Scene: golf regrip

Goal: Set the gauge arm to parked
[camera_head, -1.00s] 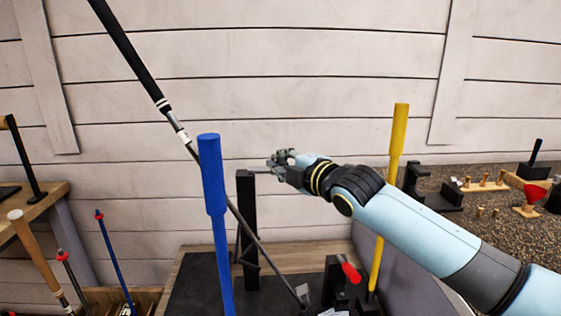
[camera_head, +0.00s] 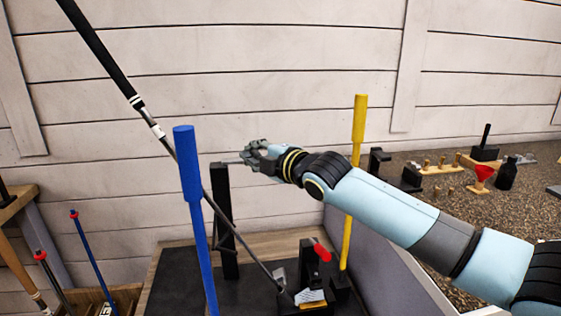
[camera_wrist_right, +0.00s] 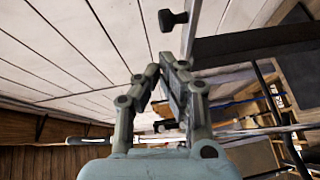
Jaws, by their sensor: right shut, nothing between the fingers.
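A black upright post (camera_head: 227,215) stands on the dark bench top. A thin grey bar, which looks like the gauge arm (camera_head: 233,161), reaches right from the post's top toward my right gripper (camera_head: 254,157). The gripper is shut and empty, close to the bar's end; whether it touches is unclear. In the wrist view, my right gripper (camera_wrist_right: 168,72) has its fingers together, and a dark beam, probably the post (camera_wrist_right: 255,46), lies to the right. A small black knob (camera_wrist_right: 172,19) shows above the fingertips. My left gripper is out of view.
A golf club with a black grip (camera_head: 97,50) leans across the post. A blue pole (camera_head: 187,165) and a yellow pole (camera_head: 359,125) stand on either side. A red-handled clamp (camera_head: 321,253) sits low on the bench.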

